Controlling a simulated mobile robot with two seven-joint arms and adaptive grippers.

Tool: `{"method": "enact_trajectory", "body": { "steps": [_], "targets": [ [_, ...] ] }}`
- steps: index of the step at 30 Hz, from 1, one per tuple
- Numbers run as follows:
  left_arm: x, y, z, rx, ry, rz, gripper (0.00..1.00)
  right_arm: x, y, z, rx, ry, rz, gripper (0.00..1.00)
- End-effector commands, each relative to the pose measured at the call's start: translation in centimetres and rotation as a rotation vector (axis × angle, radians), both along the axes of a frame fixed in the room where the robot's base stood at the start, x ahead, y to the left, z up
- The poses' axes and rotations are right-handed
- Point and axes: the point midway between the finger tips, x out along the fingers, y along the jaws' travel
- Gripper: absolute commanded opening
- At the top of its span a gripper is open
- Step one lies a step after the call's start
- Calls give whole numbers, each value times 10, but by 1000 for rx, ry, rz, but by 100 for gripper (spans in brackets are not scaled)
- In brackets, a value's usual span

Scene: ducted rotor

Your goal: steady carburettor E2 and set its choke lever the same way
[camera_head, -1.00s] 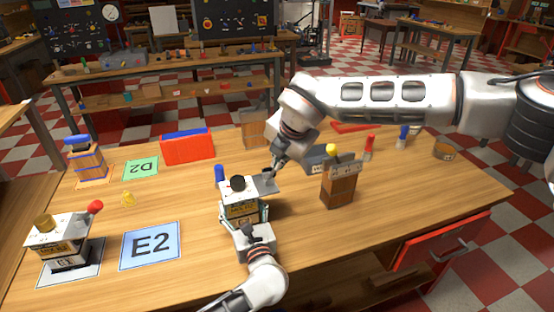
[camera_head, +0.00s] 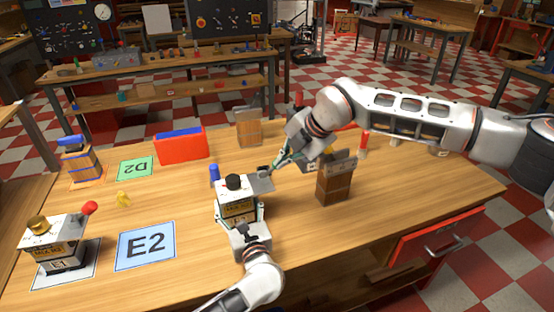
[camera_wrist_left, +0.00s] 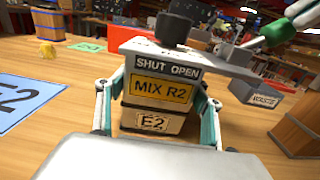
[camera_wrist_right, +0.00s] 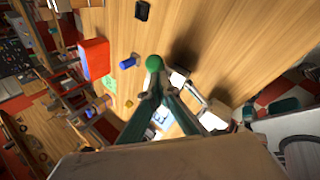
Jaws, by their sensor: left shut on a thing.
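Carburettor E2 (camera_head: 238,211) stands upright on the bench right of the blue E2 card (camera_head: 146,246). It has a white top, a black knob (camera_head: 233,182) and a grey plate jutting right. The left wrist view shows its "SHUT OPEN" label (camera_wrist_left: 167,66). My left gripper (camera_head: 241,222) is shut around its lower body, one finger on each side. A green ball (camera_wrist_right: 153,63) is at the tips of my right gripper (camera_wrist_right: 153,93), whose fingers look closed together. In the head view my right gripper (camera_head: 272,168) is beside the plate. Whether it touches the ball is unclear.
Carburettor E1 (camera_head: 60,247), with a red-balled lever (camera_head: 89,208), stands on its card at the left. A red bin (camera_head: 181,147), a blue peg (camera_head: 214,174) and a green D2 card (camera_head: 135,169) lie behind.

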Motion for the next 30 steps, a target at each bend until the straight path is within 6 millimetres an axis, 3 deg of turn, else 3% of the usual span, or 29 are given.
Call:
{"method": "enact_trajectory", "body": {
  "steps": [17, 30],
  "targets": [
    [0, 0, 0, -1, -2, 0, 36, 2, -5, -2, 56, 20, -1, 0],
    [0, 0, 0, -1, -1, 0, 36, -4, 9, 2, 55, 22, -1, 0]
  ]
}}
